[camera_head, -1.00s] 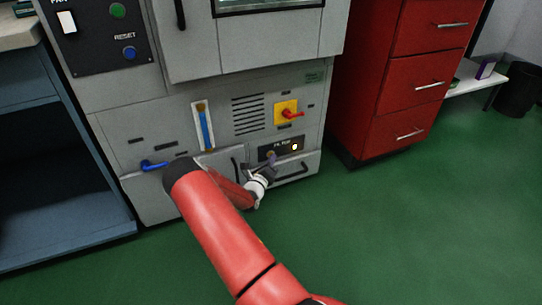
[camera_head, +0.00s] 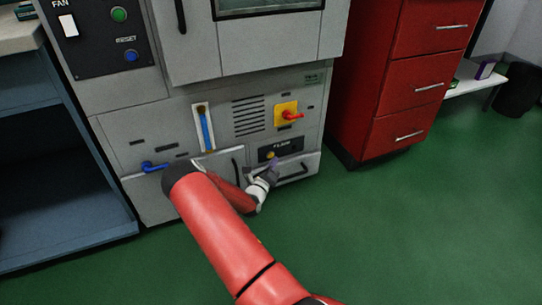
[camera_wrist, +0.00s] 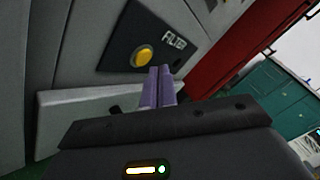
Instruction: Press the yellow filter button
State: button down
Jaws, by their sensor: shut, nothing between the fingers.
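The round yellow filter button (camera_head: 270,155) sits on a black panel (camera_head: 292,147) marked FILTER, low on the grey machine. In the wrist view the yellow button (camera_wrist: 142,57) shows whole, left of the FILTER lettering. My gripper (camera_head: 274,162) is in front of the panel, close below and right of the button. Its two purple fingers (camera_wrist: 159,70) are side by side, shut and empty. In the wrist view their tips lie just right of and below the button. I see no clear contact with it. No lit lamp shows on the panel.
A red-handled yellow switch (camera_head: 287,114) is above the panel. A drawer handle (camera_head: 292,170) is below it, and a blue lever (camera_head: 153,166) is to the left. A red drawer cabinet (camera_head: 400,90) stands at right. Green floor (camera_head: 420,230) is clear in front.

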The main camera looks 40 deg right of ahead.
jog(key=s+p, duration=0.1)
jog(key=s, duration=0.1)
jog(key=s+a+p, duration=0.1)
jog(key=s, duration=0.2)
jog(key=shift+p, duration=0.35)
jog(key=shift+w, duration=0.1)
dwell(0.6)
jog(key=s+a+r+m+g+y+p, duration=0.1)
jog(key=s+a+r+m+g, duration=0.2)
jog(key=r+m, duration=0.45)
jog(key=s+r+m+g+p, duration=0.1)
jog(key=s+r+m+g, duration=0.4)
jog(key=r, duration=0.3)
jog(key=s+a+r+m+g+y+p, duration=0.1)
jog(key=s+a+r+m+g+p, duration=0.1)
jog(key=r+m+g, duration=0.4)
jog(key=s+a+r+m+t+y+p, duration=0.2)
jog(key=s+a+r+m+t+y, duration=0.3)
jog(key=a+r, duration=0.6)
jog(key=s+a+r+m+t+y+p, duration=0.3)
jog(key=s+a+r+m+y, duration=0.6)
jog(key=a, duration=0.7)
notch_tip(320, 180, up, 2)
jog(key=shift+s+a+r+m+t, duration=0.3)
jog(key=shift+s+m+t, duration=0.45)
jog(key=shift+s+t, duration=0.4)
